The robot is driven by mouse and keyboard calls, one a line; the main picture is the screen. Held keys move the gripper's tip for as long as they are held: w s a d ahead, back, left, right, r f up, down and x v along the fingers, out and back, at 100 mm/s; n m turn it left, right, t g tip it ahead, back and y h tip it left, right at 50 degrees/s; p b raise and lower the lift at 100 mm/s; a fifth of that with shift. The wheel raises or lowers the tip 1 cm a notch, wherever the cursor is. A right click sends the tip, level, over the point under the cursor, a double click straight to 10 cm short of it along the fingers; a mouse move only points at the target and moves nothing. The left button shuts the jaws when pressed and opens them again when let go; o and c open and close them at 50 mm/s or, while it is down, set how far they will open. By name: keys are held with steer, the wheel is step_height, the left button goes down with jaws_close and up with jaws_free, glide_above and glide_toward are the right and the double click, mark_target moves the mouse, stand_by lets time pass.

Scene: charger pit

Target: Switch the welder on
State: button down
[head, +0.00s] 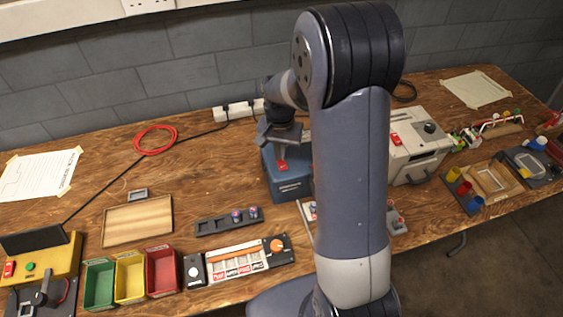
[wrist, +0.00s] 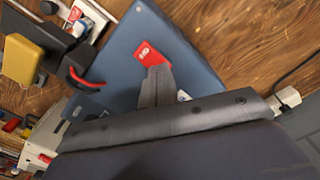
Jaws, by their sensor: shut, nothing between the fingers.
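A blue box (head: 288,186), which looks like the welder, stands at the middle back of the bench. It fills the centre of the wrist view (wrist: 128,40). A red switch or plate with white marks (wrist: 149,53) is on its top. My gripper (head: 281,158) is shut and empty, pointing down over that top. In the wrist view my fingertips (wrist: 157,72) are right at the edge of the red part and cover some of it. I cannot tell whether they touch it, or which way the switch is set. My arm hides the box's right side in the head view.
A pale grey machine with a red switch and black knob (head: 415,150) stands right of my arm. A white power strip (head: 238,111) lies behind the box. A black holder (head: 228,222) and coloured bins (head: 130,275) are in front. Bare wood lies left of the box.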

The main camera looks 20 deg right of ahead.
steer(key=shift+f, duration=0.3)
steer(key=shift+r+p, duration=2.45)
steer(key=shift+r, duration=1.15)
steer(key=shift+f, duration=0.15)
